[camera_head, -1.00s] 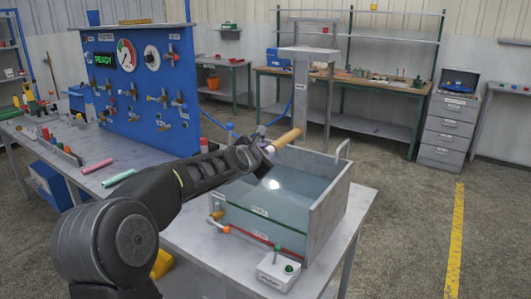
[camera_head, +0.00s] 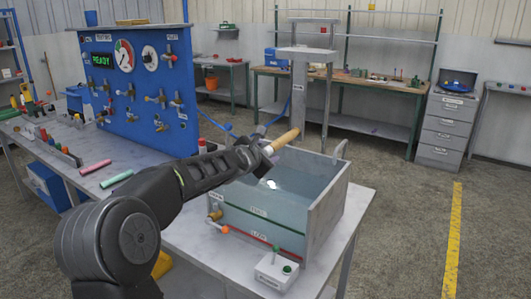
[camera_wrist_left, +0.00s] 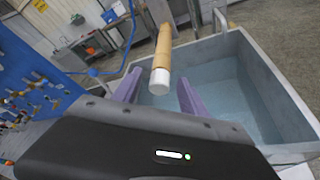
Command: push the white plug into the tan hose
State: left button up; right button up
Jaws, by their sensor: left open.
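In the left wrist view the tan hose (camera_wrist_left: 162,45) comes down from the top. The white plug (camera_wrist_left: 159,80) sits at its lower end; how deep it is in the hose I cannot tell. In the head view a pale end (camera_head: 268,150) shows beside my gripper. My left gripper (camera_head: 262,149) is open. In the wrist view its purple fingers (camera_wrist_left: 158,88) stand apart on either side of the plug, with gaps showing. My right gripper is out of view.
The water tank (camera_head: 328,205) stands on the table below the hose. A small button box (camera_head: 276,270) is in front of it. The blue gauge panel (camera_head: 140,115) is at the left, with pink (camera_head: 96,166) and green (camera_head: 116,178) cylinders lying before it.

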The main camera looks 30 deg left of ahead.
pick_arm(q)
jog(key=v, duration=0.7)
jog(key=shift+s, duration=0.4)
jog(key=shift+d, duration=0.1)
dwell(0.5)
